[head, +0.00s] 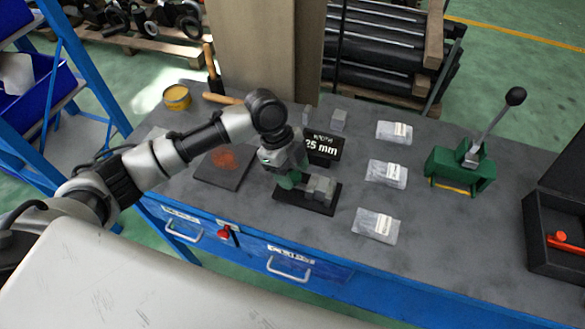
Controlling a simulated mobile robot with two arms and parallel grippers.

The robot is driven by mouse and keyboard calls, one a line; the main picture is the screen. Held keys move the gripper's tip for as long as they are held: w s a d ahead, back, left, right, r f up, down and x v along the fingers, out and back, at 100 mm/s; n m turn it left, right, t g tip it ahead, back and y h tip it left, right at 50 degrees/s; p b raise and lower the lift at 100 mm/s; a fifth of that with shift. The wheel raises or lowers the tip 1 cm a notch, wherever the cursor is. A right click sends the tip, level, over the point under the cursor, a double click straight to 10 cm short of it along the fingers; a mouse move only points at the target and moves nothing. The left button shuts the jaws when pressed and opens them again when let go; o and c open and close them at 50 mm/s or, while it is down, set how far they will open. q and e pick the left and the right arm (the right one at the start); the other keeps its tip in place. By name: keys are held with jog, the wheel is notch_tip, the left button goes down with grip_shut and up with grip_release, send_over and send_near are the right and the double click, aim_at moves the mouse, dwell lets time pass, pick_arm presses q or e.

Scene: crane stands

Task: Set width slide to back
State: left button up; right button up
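A small fixture with grey blocks (321,188) stands on a black base plate (322,208) near the front of the grey bench. A dark sign (323,147) reading "25 mm" stands just behind it. I cannot tell for sure which part is the width slide. A round green part (289,179) shows at the fixture's left end. My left gripper (284,170) reaches down over that left end, close to the green part. Its fingertips are too small and covered to tell if they touch or are open. My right gripper is not in view.
A dark plate with an orange patch (238,180) lies left of the fixture. Several clear bags (386,173) lie to the right, then a green lever press (463,165) and a black tray (570,270). A yellow tin (177,98) and a hammer (222,98) lie back left.

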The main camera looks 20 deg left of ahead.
pick_arm(q)
jog(key=c, duration=0.5)
grip_shut()
jog(key=shift+w+a+p, duration=0.1)
jog(key=shift+a+p, duration=0.35)
jog(key=shift+a, duration=1.5)
jog(key=shift+o, duration=1.4)
grip_release()
jog(key=shift+r, duration=0.1)
jog(key=o, duration=0.4)
jog(key=shift+c, duration=0.2)
jog(key=shift+a+r, duration=0.1)
jog(key=shift+r, duration=0.15)
jog(key=b+v, duration=0.1)
jog(key=v, duration=0.9)
jog(key=shift+a+b, duration=0.2)
jog(key=shift+b, duration=0.2)
